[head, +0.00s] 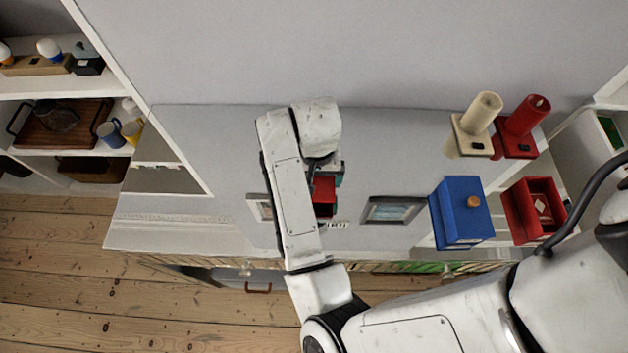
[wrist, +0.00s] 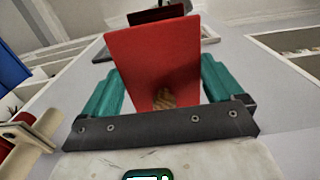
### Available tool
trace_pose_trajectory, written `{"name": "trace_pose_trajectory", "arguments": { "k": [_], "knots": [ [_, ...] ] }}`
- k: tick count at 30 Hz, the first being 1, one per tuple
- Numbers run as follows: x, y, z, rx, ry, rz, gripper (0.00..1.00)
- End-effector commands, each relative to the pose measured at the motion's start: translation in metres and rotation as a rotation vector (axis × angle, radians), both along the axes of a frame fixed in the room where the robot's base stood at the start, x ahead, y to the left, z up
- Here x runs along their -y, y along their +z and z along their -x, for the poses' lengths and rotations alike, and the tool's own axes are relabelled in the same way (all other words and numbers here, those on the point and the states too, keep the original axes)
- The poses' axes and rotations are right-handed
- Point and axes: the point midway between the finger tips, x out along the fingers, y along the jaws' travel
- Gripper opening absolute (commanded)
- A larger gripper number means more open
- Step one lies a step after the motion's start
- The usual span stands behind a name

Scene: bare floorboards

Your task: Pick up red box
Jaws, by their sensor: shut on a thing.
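The red box (head: 323,193) is in the middle of the head view, partly hidden behind my arm. In the wrist view the red box (wrist: 152,55) fills the space between the two teal fingers of my gripper (wrist: 163,80), with a brown knob-like patch low on its near face. The gripper (head: 328,172) is shut on it. In the head view, the arm hides much of the hold. I cannot tell whether the box touches the surface below.
A picture frame (head: 392,210) lies right of the gripper. Shelves with cups (head: 110,134) are at left.

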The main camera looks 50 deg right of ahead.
Motion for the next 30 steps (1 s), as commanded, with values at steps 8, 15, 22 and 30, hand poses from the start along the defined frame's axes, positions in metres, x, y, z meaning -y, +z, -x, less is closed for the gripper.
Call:
{"name": "trace_pose_trajectory", "arguments": {
  "k": [8, 15, 22, 30],
  "knots": [
    [-0.002, -0.031, -0.006, -0.002, 0.001, -0.001, 0.64],
    [-0.002, -0.038, -0.006, 0.001, 0.000, 0.000, 0.64],
    [-0.002, -0.042, -0.006, 0.001, 0.000, -0.001, 0.64],
    [-0.002, -0.041, -0.006, 0.001, 0.000, -0.001, 1.00]
  ]
}}
